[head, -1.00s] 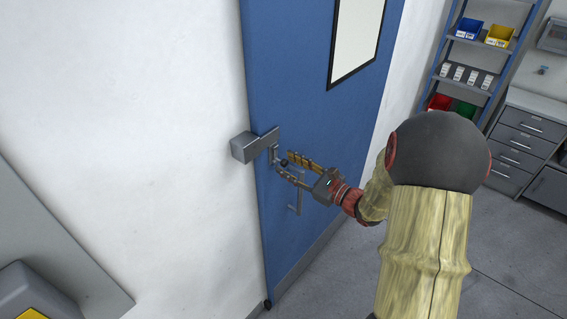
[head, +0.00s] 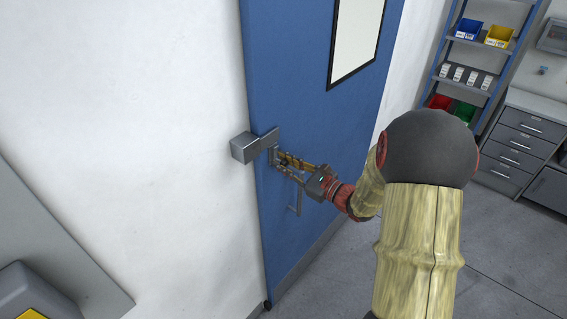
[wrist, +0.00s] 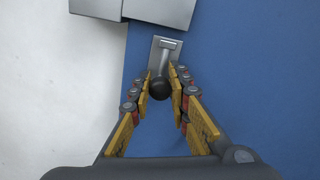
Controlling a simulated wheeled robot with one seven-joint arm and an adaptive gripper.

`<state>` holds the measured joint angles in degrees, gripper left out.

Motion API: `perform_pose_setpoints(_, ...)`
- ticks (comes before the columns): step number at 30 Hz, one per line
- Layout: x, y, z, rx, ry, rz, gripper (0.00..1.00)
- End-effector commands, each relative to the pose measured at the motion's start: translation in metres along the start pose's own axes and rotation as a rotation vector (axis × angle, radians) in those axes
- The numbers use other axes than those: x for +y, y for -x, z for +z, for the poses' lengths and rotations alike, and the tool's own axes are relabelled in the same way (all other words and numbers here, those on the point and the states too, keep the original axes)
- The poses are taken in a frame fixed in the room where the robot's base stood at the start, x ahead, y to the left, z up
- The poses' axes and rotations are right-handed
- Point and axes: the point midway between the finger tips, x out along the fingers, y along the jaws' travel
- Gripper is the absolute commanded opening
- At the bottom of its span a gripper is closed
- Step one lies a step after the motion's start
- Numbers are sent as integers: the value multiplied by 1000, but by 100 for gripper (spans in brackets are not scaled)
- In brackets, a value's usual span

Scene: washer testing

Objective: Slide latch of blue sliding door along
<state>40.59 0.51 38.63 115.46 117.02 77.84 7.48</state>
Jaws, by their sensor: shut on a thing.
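The blue sliding door (head: 295,70) stands in the white wall, with its left edge beside a grey metal block (head: 244,148). The latch is a small metal plate and lever (wrist: 161,56) with a dark round knob (wrist: 158,89), just below the block and its bracket. My gripper (wrist: 159,84) has its yellow-padded fingers closed around the knob, one on each side. In the head view my gripper (head: 279,162) is at the latch, and its fingers largely hide the knob. The lever points from the plate toward my gripper.
A thin metal door handle (head: 297,200) is just below my gripper. A white window panel (head: 357,38) is higher on the door. Shelves with coloured bins (head: 468,28) and grey drawers (head: 518,140) stand at the right. The floor (head: 490,230) there is clear.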

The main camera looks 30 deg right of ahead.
Motion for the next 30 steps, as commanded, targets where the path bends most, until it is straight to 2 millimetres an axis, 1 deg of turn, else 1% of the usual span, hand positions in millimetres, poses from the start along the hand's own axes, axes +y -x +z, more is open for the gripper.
perform_pose_setpoints(1, 0, 0, 0, 0, 0, 0, 9)
perform_pose_setpoints(6, 0, 0, 0, 0, 0, 0, 0)
perform_pose_setpoints(22, 0, 0, 0, 0, 0, 0, 0)
perform_pose_setpoints(26, -3, 0, 11, 0, 2, 0, 0)
perform_pose_setpoints(30, -9, 0, 31, -1, 2, -1, 0)
